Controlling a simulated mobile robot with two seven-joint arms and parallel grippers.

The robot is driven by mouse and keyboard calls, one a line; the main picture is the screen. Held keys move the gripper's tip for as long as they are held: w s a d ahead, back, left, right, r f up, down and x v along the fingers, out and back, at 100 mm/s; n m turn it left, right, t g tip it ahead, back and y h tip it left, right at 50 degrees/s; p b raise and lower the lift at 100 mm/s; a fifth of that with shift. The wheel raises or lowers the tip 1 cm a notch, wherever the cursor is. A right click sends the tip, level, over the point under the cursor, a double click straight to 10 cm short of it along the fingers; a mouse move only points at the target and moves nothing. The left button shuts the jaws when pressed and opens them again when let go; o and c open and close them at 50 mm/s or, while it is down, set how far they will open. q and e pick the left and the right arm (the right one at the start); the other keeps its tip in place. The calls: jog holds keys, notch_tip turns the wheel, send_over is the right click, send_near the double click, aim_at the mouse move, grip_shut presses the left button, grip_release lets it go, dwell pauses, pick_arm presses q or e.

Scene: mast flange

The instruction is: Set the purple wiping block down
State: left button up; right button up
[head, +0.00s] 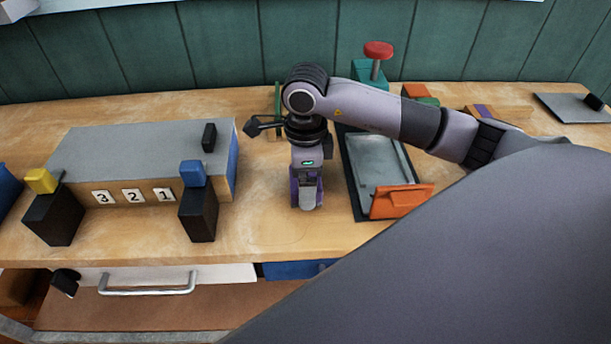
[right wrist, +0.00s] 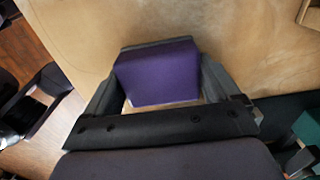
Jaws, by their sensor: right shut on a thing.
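The purple wiping block (right wrist: 157,72) sits between the two fingers of my right gripper (right wrist: 160,85) in the right wrist view, and the gripper is shut on it. In the head view my right gripper (head: 307,197) points down over the wooden bench (head: 270,225), between the grey box and the metal tray. There the block is mostly hidden by the gripper, with only bits of purple showing. I cannot tell whether the block touches the bench top. My left gripper is not clearly in view.
A grey box (head: 130,150) with labels 3, 2, 1 and black posts with yellow and blue tops stands left. A metal tray (head: 380,163) with an orange piece (head: 400,201) lies close right. A red knob (head: 378,50) stands behind. Bare bench lies in front of the gripper.

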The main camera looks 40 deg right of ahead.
jog(key=o, duration=0.7)
jog(key=shift+o, duration=0.2)
jog(key=shift+r, duration=0.1)
notch_tip(320, 180, up, 12)
dwell(0.3)
